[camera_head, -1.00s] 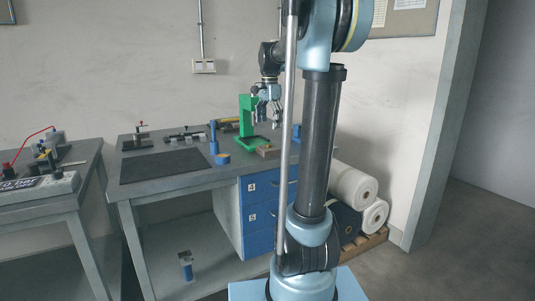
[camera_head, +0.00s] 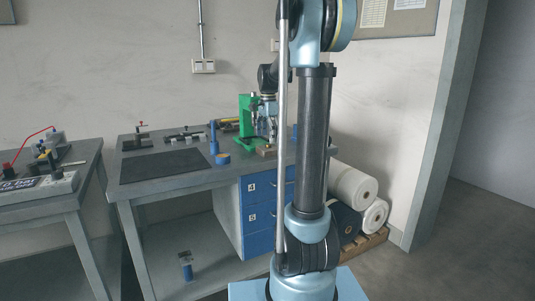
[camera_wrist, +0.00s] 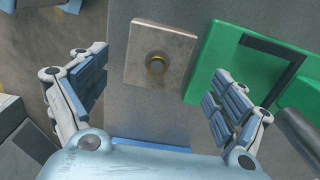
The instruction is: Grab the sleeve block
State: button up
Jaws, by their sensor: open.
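In the head view the block (camera_head: 265,152) is small, near the front edge of the bench. My gripper (camera_wrist: 160,72) is open and empty, with its padded fingers spread to the left and right of the block. In the head view my gripper (camera_head: 268,137) hangs above the block, in front of the green stand.
A green stand (camera_wrist: 212,68) is close to the block's right side, beside my right finger. A dark mat (camera_head: 165,166) covers the bench's left part.

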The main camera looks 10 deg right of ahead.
aim_at(268, 145)
jog(key=shift+s+f, duration=0.15)
jog(key=shift+f, duration=2)
grip_shut()
